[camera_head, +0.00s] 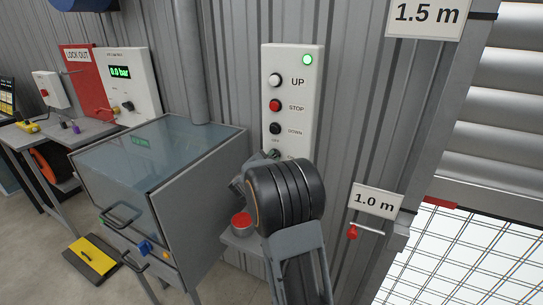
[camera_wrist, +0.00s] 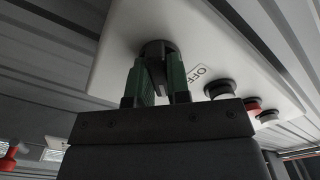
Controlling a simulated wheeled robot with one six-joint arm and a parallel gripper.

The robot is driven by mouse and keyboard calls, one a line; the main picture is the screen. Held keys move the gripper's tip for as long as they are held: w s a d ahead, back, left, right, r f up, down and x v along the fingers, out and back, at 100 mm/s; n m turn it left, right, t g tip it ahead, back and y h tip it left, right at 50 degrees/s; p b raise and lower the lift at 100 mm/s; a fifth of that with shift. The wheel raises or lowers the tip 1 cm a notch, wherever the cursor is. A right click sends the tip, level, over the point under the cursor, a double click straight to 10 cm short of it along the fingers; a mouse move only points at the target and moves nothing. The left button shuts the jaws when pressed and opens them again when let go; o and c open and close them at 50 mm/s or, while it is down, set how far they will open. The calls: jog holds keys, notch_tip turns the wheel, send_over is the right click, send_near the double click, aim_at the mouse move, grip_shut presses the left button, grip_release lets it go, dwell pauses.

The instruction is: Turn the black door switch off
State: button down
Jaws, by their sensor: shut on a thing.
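The white door control panel (camera_head: 303,90) is on the corrugated wall, with a lit green lamp (camera_head: 307,60) at its top. The black door switch (camera_wrist: 153,47) is a round rotary knob at the low end of this panel. My gripper (camera_wrist: 161,78) is shut on the knob, with its green-sided fingers on either side of the grip. An OFF label (camera_wrist: 198,74) lies beside the knob in the wrist view. In the head view my gripper (camera_head: 272,156) and wrist cover most of the switch.
The UP (camera_head: 275,80), STOP (camera_head: 274,105) and DOWN (camera_head: 275,128) buttons sit above the switch. A glass-topped cabinet (camera_head: 165,150) stands close on the left. A red-handled lever (camera_head: 352,232) is to the right, below the 1.0 m sign (camera_head: 375,200).

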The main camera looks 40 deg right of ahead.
jog(key=n+p, duration=0.2)
jog(key=n, duration=0.2)
jog(key=shift+r+n, duration=0.15)
jog(key=shift+n, duration=0.15)
jog(key=shift+n+p, duration=1.35)
jog(key=shift+n, duration=0.85)
jog(key=c, duration=1.1)
grip_release()
jog(key=shift+a, duration=0.1)
jog(key=b+v, duration=0.2)
jog(key=v, duration=1.1)
jog(key=shift+s+a+f, duration=0.2)
jog(key=shift+a, duration=0.05)
